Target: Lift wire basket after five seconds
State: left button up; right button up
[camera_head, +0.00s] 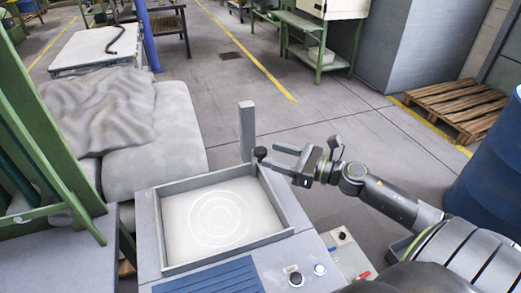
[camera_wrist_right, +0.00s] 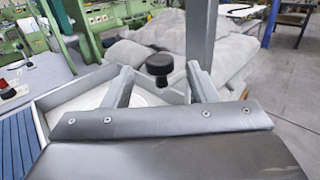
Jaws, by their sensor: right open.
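I see no wire basket in either view. A machine has a shallow square tray (camera_head: 165,240) with a pale floor marked with rings. A grey upright post (camera_head: 247,130) stands at its back right corner. A black knob (camera_head: 260,153) is beside the post; it also shows in the wrist view (camera_wrist_right: 159,66). My right gripper (camera_head: 268,158) is open, its fingers pointing left at the knob. In the wrist view the knob appears between the two fingertips, with gaps on both sides; I cannot tell its depth between them. My left gripper is not in view.
A control box (camera_head: 342,255) with buttons and a red-handled part sits at the tray's front right. Green machine frames (camera_head: 50,140) stand at left, beside a cloth-covered block (camera_head: 100,110). A blue drum (camera_head: 495,165) and wooden pallet (camera_head: 458,105) are at right.

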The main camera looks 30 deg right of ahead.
aim_at(261, 150)
jog(key=shift+r+p+x, duration=0.2)
jog(key=shift+p+x, duration=0.65)
jog(key=shift+x, duration=0.6)
jog(key=shift+w+a+f+p, duration=0.1)
jog(key=shift+w+a+p, duration=0.1)
jog(key=shift+w+a, duration=0.15)
jog(key=shift+w+a+f+p, duration=0.15)
jog(key=shift+w+a, duration=0.05)
jog(key=shift+w, duration=0.25)
